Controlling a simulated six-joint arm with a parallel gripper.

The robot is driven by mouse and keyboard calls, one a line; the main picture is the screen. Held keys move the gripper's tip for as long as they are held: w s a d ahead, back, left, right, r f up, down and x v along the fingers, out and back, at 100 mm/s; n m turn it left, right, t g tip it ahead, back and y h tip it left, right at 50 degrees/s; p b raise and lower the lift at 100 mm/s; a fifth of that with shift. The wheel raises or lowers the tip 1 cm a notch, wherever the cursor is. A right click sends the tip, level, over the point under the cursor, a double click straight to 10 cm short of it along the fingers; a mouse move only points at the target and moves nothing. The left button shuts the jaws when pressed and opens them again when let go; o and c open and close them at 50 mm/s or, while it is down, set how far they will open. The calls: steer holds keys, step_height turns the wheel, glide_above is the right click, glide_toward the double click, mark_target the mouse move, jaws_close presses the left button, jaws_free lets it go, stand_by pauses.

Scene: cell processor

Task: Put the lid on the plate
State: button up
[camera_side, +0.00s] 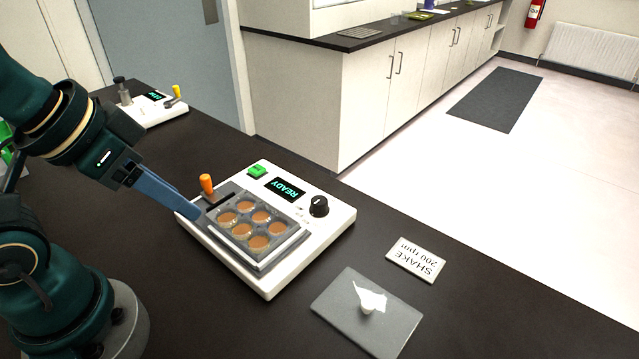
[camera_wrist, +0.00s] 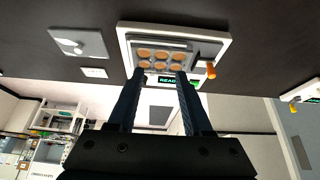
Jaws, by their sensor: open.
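The plate (camera_side: 250,227) has several round wells of orange liquid and sits on the grey platform of a white shaker (camera_side: 322,238). It also shows in the wrist view (camera_wrist: 160,61). The lid appears to be the flat grey square (camera_side: 340,318) on the table to the right of the shaker, with a small white knob-like piece (camera_side: 368,300) on top. It is at the upper left in the wrist view (camera_wrist: 92,44). My gripper (camera_side: 194,212) is at the shaker's left edge, beside the plate. In the wrist view, its two blue fingers (camera_wrist: 159,75) are apart with nothing held between them.
An orange lever (camera_side: 207,184) stands up close to my fingers. The shaker has a READY display, a green button and a black knob (camera_side: 319,206). A card reading SHAKE 200 rpm (camera_side: 416,260) lies near the lid. A second device (camera_side: 150,108) stands at the back left.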

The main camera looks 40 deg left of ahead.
steer(key=shift+o, duration=0.7)
